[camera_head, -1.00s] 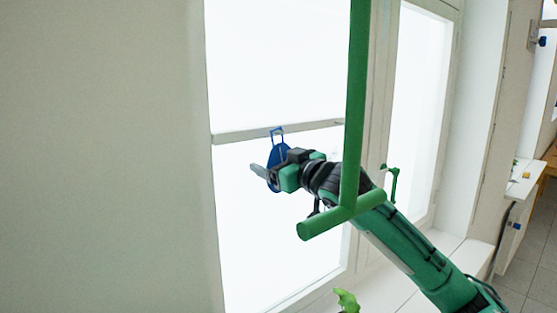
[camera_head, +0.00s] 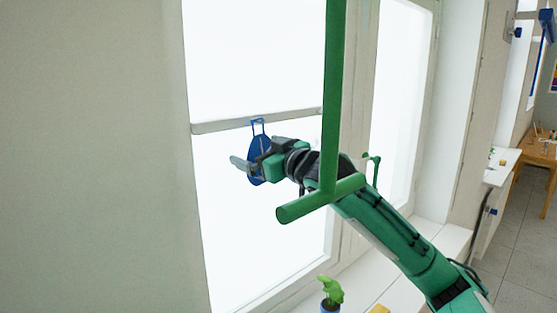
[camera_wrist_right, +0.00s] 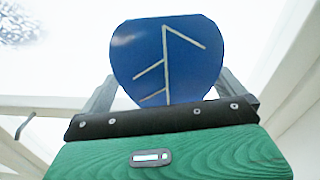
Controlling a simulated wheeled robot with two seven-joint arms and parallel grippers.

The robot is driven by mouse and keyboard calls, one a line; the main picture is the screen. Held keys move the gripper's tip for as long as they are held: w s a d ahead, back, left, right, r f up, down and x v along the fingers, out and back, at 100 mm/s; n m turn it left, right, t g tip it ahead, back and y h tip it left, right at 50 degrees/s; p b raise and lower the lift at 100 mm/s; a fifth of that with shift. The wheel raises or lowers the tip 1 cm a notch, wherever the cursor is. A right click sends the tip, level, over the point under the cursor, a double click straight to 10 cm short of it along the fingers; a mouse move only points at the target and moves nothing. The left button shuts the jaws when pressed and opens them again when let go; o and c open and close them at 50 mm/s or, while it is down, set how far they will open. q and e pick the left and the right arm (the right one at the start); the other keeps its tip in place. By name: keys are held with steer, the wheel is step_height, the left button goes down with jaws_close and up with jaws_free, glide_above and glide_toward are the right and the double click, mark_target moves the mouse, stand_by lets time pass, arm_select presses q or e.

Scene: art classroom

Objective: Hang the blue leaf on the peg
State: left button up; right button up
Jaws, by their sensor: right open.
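My right gripper (camera_head: 250,162) is open around the leaf. In the right wrist view the leaf (camera_wrist_right: 168,55) shows pale vein lines, and my fingers (camera_wrist_right: 168,92) stand at its left and right sides. The loop is out of that view. My left gripper is not in view.
A green upright bar with a crosspiece (camera_head: 300,205) overlaps my right arm in the picture. A smaller green fitting (camera_head: 374,170) is on the window frame. A potted green plant (camera_head: 331,291) stands on the sill below. Plain wall (camera_head: 90,150) fills the left.

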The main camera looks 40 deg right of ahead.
steer(key=s+d+b, duration=0.1)
steer(key=s+b, duration=0.5)
steer(key=s, duration=0.7)
steer(key=shift+f, duration=0.15)
